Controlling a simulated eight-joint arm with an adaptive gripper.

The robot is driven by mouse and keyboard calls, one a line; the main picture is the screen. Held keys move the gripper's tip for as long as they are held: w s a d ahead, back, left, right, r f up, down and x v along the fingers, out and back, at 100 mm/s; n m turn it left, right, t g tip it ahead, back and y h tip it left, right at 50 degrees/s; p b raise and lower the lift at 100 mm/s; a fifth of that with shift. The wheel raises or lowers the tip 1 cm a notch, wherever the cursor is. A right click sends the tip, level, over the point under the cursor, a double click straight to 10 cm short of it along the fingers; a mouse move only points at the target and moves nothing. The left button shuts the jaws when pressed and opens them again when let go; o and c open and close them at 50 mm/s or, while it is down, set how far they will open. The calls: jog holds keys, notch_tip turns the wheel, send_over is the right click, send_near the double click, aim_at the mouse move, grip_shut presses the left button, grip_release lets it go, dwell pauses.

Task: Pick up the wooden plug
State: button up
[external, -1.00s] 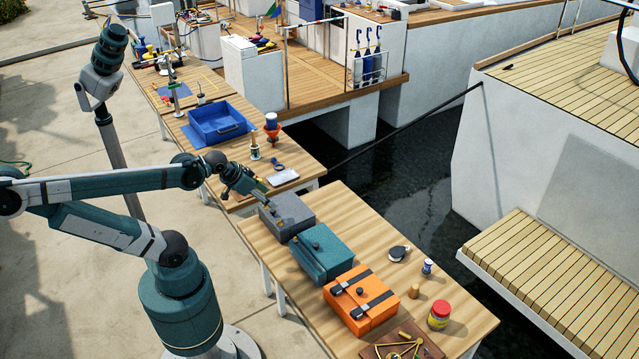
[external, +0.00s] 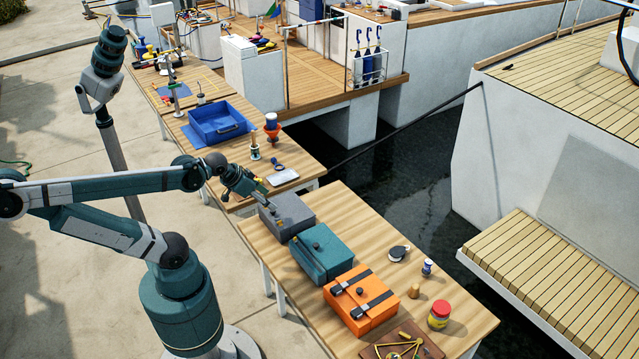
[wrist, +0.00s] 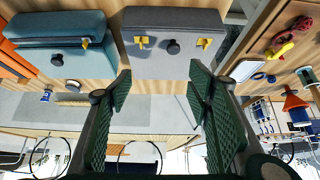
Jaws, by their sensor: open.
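The wooden plug (external: 413,290) is a small tan, tapered piece. It stands on the near table (external: 455,318) between the orange case and the red-lidded jar, and I cannot make it out clearly in the wrist view. My gripper (external: 265,191) is above the back edge of the grey box, at the far end of that table, well away from the plug. In the wrist view, the fingers of my gripper (wrist: 158,85) are wide apart with nothing between them.
A grey box (external: 288,217), a teal box (external: 322,254) and an orange case (external: 360,299) stand in a row along the table. A jar (external: 439,314), a blue-and-white spool (external: 428,267) and a black-and-white item (external: 398,254) surround the plug. Open tabletop lies right of the boxes.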

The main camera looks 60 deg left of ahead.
jog(key=c, duration=0.4)
jog(key=shift+c, duration=0.2)
